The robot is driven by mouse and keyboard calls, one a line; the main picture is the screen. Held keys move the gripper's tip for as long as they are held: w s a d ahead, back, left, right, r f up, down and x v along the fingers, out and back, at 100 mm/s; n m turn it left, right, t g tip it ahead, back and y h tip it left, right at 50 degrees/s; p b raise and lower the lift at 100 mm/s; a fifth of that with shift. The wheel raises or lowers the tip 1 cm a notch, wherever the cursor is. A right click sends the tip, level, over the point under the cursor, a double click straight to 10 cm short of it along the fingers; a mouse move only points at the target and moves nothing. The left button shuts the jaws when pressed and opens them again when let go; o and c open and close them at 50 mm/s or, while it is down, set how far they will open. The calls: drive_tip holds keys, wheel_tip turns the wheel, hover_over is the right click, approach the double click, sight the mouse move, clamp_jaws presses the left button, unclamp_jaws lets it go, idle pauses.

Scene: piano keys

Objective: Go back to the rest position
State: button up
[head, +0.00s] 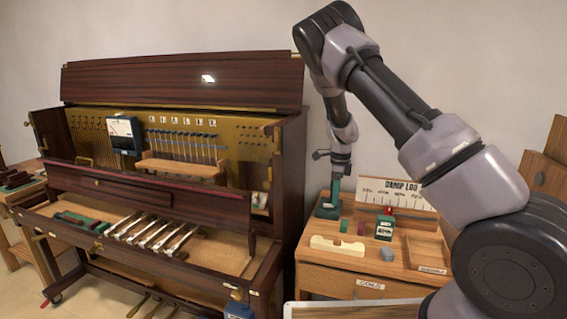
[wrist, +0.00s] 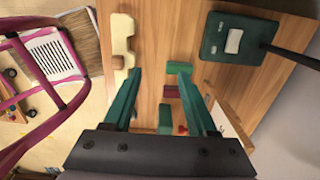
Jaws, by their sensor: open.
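My gripper (head: 336,186) hangs down over the right-hand wooden cabinet in the head view, with its teal fingers low near the cabinet top. In the wrist view my gripper (wrist: 158,72) has its two teal fingers spread apart, with no object held between them. Bare wood and small blocks show below and between the fingers. A cream notched block (wrist: 122,45) is by the left finger, and it also lies at the cabinet's front in the head view (head: 337,245). How high the fingertips are above the wood is hard to tell.
The open upright piano (head: 190,85) stands left of the cabinet. A dark green base (wrist: 236,40) sits beside the gripper. Small red (head: 361,228) and green (head: 344,226) blocks and a labelled green container (head: 385,226) are near. A scale board (head: 395,192) stands behind.

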drive_tip(key=s+d+r+n+t+y, duration=0.15)
drive_tip(key=s+r+n, duration=0.4)
drive_tip(key=r, duration=0.75)
drive_tip(key=s+d+r+n+t+y, duration=0.1)
drive_tip(key=s+d+r+n+y, duration=0.15)
drive_tip(key=s+r, duration=0.8)
drive_tip(key=s+d+r+n+t+h, duration=0.1)
drive_tip(key=s+r+n+t, duration=0.1)
drive_tip(key=s+r+n, duration=0.2)
drive_tip(key=s+d+r+n+t+h, duration=0.1)
drive_tip(key=s+r+n, duration=0.4)
drive_tip(key=s, duration=0.8)
drive_tip(key=shift+d+r+t, duration=0.25)
drive_tip(key=shift+r+t, duration=0.5)
drive_tip(key=shift+r, duration=0.85)
